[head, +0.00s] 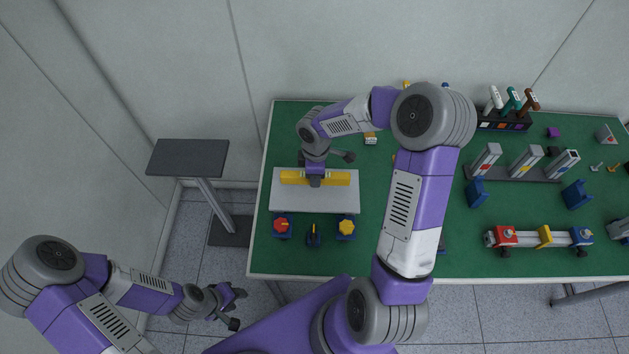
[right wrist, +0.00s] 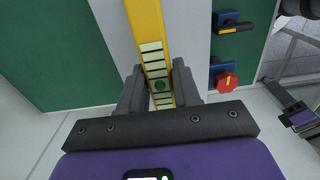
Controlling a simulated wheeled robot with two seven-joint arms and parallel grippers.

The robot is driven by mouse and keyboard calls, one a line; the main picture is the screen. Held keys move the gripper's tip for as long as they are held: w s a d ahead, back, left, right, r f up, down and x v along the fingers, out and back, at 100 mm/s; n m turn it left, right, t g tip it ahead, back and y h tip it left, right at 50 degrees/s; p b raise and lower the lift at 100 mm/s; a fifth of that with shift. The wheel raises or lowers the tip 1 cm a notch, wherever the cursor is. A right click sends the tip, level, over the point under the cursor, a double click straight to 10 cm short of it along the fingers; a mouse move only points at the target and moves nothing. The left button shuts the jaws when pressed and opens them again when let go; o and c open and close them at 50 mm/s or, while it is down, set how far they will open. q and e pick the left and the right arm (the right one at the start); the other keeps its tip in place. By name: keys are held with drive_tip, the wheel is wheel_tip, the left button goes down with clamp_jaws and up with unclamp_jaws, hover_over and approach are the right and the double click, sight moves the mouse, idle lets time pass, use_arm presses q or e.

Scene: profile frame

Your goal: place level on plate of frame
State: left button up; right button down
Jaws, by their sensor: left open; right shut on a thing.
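The yellow level (head: 342,178) lies lengthwise over the light grey plate (head: 290,203) at the left of the green table. My right gripper (head: 316,181) reaches down from above and is shut on the level's middle. In the right wrist view the level (right wrist: 146,22) runs between the two fingers of the gripper (right wrist: 160,88), with the plate (right wrist: 185,30) under it. I cannot tell whether the level touches the plate. My left gripper (head: 236,309) is open and empty, low at the left, off the table.
A dark-topped stand (head: 187,157) is left of the table. A wheeled bar (head: 544,238), racks and blue holders fill the right side.

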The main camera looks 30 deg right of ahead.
drive_tip(key=shift+f, duration=2)
drive_tip(key=shift+f+b, duration=0.1)
drive_tip(key=shift+b, duration=0.25)
drive_tip(key=c, duration=0.8)
unclamp_jaws()
wheel_tip(320, 180, up, 12)
drive_tip(key=shift+r+p, duration=0.15)
drive_tip(key=shift+p, duration=0.8)
